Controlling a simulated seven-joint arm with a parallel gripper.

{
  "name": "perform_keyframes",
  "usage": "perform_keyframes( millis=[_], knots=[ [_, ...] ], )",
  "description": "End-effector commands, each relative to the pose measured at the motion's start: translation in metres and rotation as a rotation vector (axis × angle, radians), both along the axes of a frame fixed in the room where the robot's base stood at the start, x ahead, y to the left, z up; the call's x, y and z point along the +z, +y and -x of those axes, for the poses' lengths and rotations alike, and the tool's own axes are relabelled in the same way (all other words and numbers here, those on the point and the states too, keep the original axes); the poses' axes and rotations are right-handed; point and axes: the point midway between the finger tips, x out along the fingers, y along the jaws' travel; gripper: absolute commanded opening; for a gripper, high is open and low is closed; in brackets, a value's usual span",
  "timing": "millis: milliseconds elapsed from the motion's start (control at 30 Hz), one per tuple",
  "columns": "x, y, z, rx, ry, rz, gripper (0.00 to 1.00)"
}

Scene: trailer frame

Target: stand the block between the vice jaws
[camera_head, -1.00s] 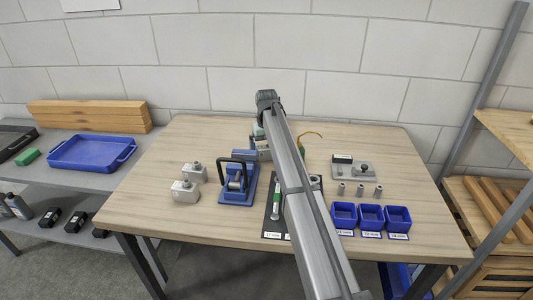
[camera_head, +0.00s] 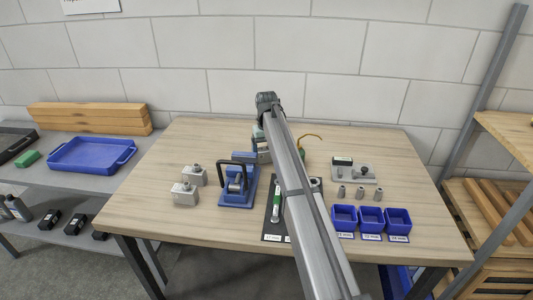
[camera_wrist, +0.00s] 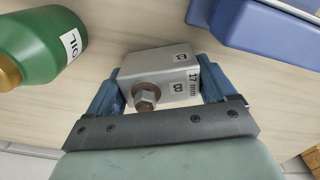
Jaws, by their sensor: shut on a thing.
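My gripper (camera_wrist: 160,95) is shut on a grey block (camera_wrist: 150,65), with a blue finger at each side of it. The block has a hex bolt on its near face and labels reading "17 mm" and "B". The blue vice (camera_head: 238,188) with a black handle stands left of my arm in the head view. Part of a blue body, which looks like the vice, shows at the upper right of the wrist view (camera_wrist: 265,28), apart from the block. In the head view my arm hides most of the gripper and block. The gap between the vice jaws is not clear.
Two grey bolted blocks (camera_head: 185,194) stand left of the vice. A green oil bottle (camera_wrist: 40,45) is close by the gripper in the wrist view. A dark mat (camera_head: 272,232), a grey fixture (camera_head: 352,172) and blue bins (camera_head: 371,217) are to the right. The table's left part is clear.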

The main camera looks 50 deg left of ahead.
Motion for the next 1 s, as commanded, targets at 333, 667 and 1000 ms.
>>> perform_keyframes(
  millis=[333, 667, 1000],
  knots=[
    [0.037, 0.001, -0.001, 0.0, -0.001, -0.002, 0.28],
    [0.09, 0.003, 0.004, 0.005, -0.001, -0.002, 0.28],
    [0.13, 0.016, 0.074, 0.074, -0.001, -0.002, 0.28]
  ],
)
